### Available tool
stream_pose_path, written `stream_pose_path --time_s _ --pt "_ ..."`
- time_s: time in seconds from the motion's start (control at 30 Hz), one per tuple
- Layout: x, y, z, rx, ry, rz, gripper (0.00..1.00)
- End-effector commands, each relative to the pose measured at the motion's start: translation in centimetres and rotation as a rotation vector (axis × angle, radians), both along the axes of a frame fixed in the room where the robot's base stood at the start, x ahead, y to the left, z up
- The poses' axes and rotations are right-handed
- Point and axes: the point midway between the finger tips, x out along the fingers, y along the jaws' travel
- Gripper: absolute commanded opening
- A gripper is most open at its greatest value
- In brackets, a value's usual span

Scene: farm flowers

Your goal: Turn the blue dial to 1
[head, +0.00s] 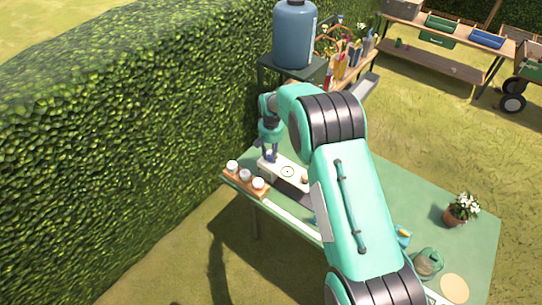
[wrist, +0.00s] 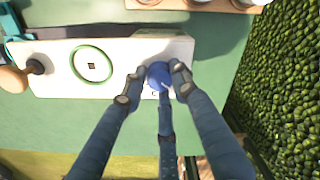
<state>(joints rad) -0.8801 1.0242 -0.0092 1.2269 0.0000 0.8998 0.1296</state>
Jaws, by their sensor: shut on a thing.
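The blue dial (wrist: 159,75) sits at one end of a white panel (wrist: 60,82). In the wrist view the two fingertips of my gripper (wrist: 155,84) are closed on it from both sides, and a third dark blue finger-like part lies below it. The marks around the dial are mostly hidden by the fingers, and I cannot read its setting. In the head view my gripper (head: 270,155) points down at the left end of the white panel (head: 283,168), and the dial cannot be made out clearly there.
The green table (head: 480,235) holds a potted flower (head: 461,209). A hedge (head: 120,120) runs along the left.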

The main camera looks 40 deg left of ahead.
Motion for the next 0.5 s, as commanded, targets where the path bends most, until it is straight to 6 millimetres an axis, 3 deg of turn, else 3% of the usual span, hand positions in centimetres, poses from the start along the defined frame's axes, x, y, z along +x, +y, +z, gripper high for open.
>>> stream_pose_path --time_s 0.5 --pt "-0.01 -0.01 -0.03 0.000 0.000 -0.098 0.02"
